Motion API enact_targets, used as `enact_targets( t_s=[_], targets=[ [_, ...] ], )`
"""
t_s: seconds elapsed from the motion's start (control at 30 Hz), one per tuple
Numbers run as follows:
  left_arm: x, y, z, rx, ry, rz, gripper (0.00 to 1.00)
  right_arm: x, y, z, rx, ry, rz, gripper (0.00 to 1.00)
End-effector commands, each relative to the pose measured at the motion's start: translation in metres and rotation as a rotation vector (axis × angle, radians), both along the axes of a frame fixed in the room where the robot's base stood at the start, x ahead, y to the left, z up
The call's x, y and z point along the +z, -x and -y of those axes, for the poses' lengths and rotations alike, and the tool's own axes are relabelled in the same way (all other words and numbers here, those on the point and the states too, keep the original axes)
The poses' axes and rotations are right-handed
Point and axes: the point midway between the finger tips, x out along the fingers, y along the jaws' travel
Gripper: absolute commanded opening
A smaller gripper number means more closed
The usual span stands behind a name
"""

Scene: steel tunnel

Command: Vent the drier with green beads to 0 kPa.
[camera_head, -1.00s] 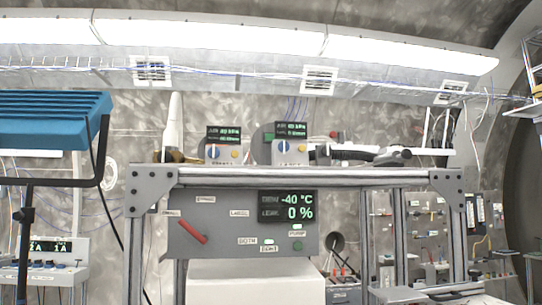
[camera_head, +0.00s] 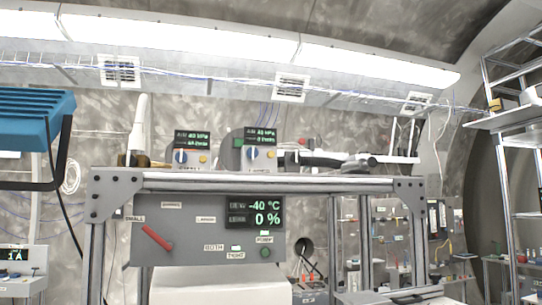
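Two small grey units stand on the top shelf of a metal frame. The left unit (camera_head: 190,160) and the right unit (camera_head: 261,160) each have a dark display with pale green text, a blue-and-white knob and a yellow-orange button. The displays appear to read in kPa, but the digits are too small to read surely. A small green patch (camera_head: 238,143) shows beside the right unit. I cannot make out beads, so I cannot tell which unit is the drier with green beads. Neither of my grippers is in view.
A grey panel (camera_head: 185,240) below the shelf has a red lever (camera_head: 157,238) and a display (camera_head: 255,213) reading -40 °C and 0 %. A white cone-like object (camera_head: 139,130) stands at the shelf's left. A blue slatted object (camera_head: 35,115) is at far left. Metal racks (camera_head: 508,180) stand right.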

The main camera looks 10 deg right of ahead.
Motion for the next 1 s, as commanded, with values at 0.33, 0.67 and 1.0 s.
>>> enact_targets(
  t_s=[0.33,0.67,1.0],
  targets=[
    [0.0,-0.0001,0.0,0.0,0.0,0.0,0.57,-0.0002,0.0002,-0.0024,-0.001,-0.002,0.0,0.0],
    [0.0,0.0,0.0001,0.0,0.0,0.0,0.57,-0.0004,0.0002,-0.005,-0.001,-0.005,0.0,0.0],
    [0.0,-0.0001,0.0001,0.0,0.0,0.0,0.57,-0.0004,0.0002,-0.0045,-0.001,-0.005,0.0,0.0]
  ],
)
